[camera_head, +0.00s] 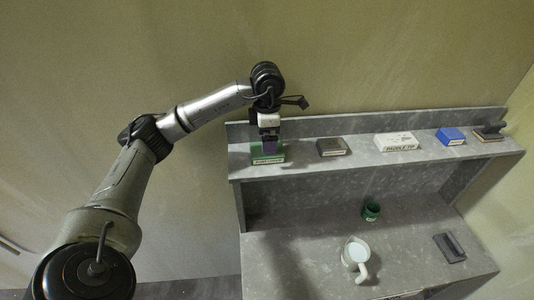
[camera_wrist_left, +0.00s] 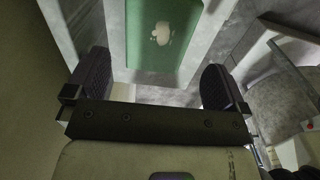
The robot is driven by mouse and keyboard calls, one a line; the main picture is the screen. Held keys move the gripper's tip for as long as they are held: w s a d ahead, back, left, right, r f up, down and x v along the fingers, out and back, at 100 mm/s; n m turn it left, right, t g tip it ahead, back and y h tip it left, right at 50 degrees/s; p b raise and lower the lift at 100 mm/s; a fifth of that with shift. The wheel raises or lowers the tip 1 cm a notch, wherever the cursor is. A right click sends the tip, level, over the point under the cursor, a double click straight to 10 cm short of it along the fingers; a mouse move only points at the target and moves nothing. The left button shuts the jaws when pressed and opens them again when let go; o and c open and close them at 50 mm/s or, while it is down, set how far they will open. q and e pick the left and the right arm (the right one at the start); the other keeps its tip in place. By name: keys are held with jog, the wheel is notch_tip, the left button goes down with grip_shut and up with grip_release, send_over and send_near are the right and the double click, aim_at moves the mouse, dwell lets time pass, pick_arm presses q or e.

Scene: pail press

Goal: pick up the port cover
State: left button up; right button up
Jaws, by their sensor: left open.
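A green box (camera_head: 270,158) with a pale lettered label on its front stands at the left end of the raised shelf. The lettering is too small to read surely, so I cannot confirm it is the port cover. My left gripper (camera_head: 269,143) points down just over this box and hides part of its top. In the left wrist view the green top (camera_wrist_left: 162,35), with a pale mark, lies beyond the open fingers (camera_wrist_left: 155,88). Nothing is held between the fingers. My right gripper is not in view.
Along the shelf (camera_head: 300,165) stand a dark box (camera_head: 333,146), a white lettered box (camera_head: 397,141), a blue box (camera_head: 451,136) and a dark item (camera_head: 489,132). The lower counter (camera_head: 310,245) holds a green cup (camera_head: 371,211), a white mug (camera_head: 356,253) and a dark block (camera_head: 449,247).

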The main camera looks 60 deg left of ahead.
aim_at(258, 157)
pick_arm(q)
jog(key=shift+a+f+p, duration=0.15)
jog(key=shift+f+p, duration=0.55)
jog(key=shift+f, duration=2.25)
jog(key=shift+c, duration=0.4)
jog(key=c, duration=0.9)
jog(key=shift+o, duration=0.2)
jog(key=shift+r, duration=0.1)
